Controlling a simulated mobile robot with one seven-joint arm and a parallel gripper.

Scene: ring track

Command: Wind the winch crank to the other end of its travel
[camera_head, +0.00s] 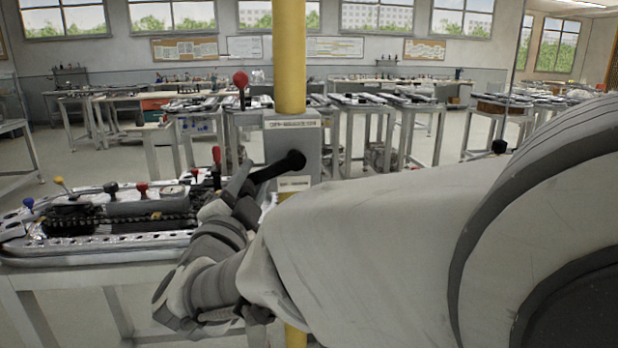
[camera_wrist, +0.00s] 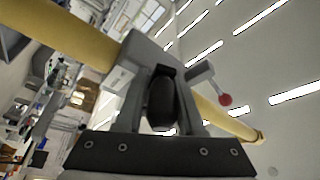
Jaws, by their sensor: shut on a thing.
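The winch is a grey box (camera_head: 308,145) with pale labels on an upright yellow post (camera_head: 290,60). A black crank (camera_head: 275,169) runs from a round black end in front of the box down-left to my gripper (camera_head: 238,192). In the wrist view the grey box (camera_wrist: 140,55) lies just beyond my gripper (camera_wrist: 160,95). Its two fingers stand on either side of a dark rounded crank grip (camera_wrist: 160,103) and are shut on it. In the head view my own arm and wrist hide much of the fingers and the grip.
A metal bench (camera_head: 120,238) with a chain and several coloured knobs stands close at the left. A red ball (camera_wrist: 225,99) on a short grey lever shows beside the box in the wrist view. More benches (camera_head: 345,105) stand behind, with open floor between.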

